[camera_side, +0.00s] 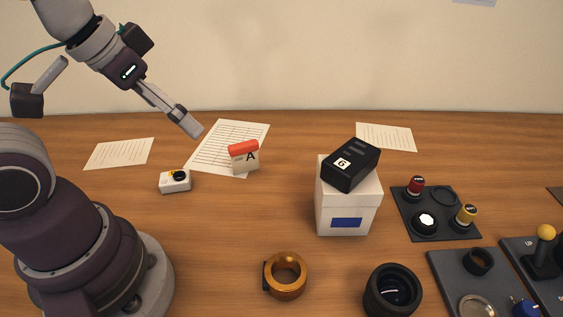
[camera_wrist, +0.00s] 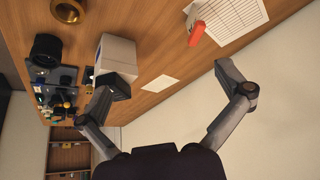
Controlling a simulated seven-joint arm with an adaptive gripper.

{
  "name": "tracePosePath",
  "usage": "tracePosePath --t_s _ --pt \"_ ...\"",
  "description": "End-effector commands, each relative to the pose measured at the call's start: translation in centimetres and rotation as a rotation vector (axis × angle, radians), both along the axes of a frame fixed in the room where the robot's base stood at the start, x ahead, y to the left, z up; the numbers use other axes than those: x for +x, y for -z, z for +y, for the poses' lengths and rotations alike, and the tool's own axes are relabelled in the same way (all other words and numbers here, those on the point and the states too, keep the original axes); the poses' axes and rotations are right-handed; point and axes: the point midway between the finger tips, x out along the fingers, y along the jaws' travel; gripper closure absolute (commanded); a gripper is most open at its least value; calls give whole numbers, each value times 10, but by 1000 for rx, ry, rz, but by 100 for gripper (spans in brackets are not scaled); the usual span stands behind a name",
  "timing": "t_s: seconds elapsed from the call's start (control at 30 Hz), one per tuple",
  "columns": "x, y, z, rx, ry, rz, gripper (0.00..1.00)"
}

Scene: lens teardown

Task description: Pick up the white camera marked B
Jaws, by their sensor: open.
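A small white camera (camera_side: 175,181) with a black round lens and a yellow detail lies on the wood table at the left in the side view. Its letter cannot be read there, and I cannot make it out in the wrist view. My gripper (camera_side: 193,127) is above the table, up and slightly right of the camera in the picture, apart from it. In the wrist view my gripper (camera_wrist: 162,78) has its two fingers spread wide with nothing between them.
A red-topped block marked A (camera_side: 245,160) stands right of the camera, by a printed sheet (camera_side: 215,140). A white box (camera_side: 345,213) carries a black item marked 6 (camera_side: 352,168). An orange ring (camera_side: 286,292) lies in front. Dark trays (camera_side: 408,215) fill the right. The table around the camera is clear.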

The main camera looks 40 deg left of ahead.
Motion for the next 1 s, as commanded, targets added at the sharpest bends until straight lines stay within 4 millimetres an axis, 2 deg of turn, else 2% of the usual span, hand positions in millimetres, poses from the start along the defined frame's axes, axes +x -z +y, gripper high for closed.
tracePosePath --t_s 0.1,0.17,0.33,0.4,0.53,0.67,0.8,1.0 --pt "1 1 2 0 -9 6 0" --pt "5 6 10 -1 -51 35 0" --pt "16 45 66 -34 -311 202 0" --pt "14 64 91 -57 -413 262 0" --pt "3 92 121 -95 -542 337 0" --pt "-3 109 131 -112 -586 364 0" --pt "0 135 132 -112 -584 367 0" --pt "4 156 134 -110 -583 363 0"
